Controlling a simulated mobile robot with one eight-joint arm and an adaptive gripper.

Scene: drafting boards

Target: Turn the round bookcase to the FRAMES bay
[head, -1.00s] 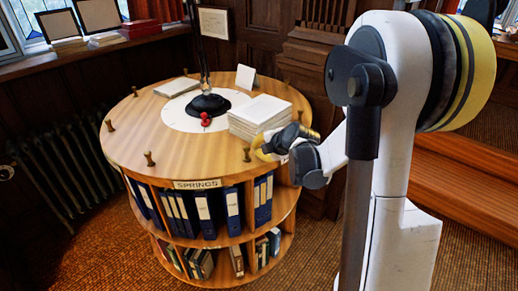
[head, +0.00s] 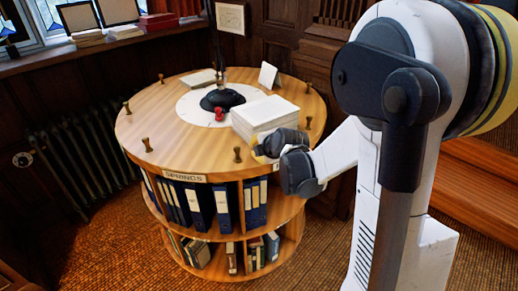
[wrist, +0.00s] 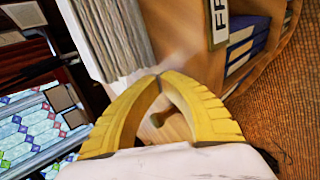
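The round bookcase (head: 190,150) stands in the middle of the head view. Its SPRINGS label (head: 185,176) faces front-left, above blue binders. A second label, partly hidden by my gripper in the head view, shows in the wrist view (wrist: 219,20), its visible text beginning with F. Several short turned pegs, one at front (head: 238,155), stand around the top's edge. My gripper (head: 260,149) is low over the front-right rim, yellow fingertips together in the wrist view (wrist: 158,76). A peg (wrist: 157,118) shows through the gap behind the tips; I cannot tell whether the fingers touch any peg.
A paper stack (head: 265,114) sits on the top close beside my gripper. A black lamp base (head: 224,99) stands on the white centre disc (head: 186,104). A radiator (head: 85,155) is at left, wooden steps (head: 478,165) at right. Carpet is clear in front.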

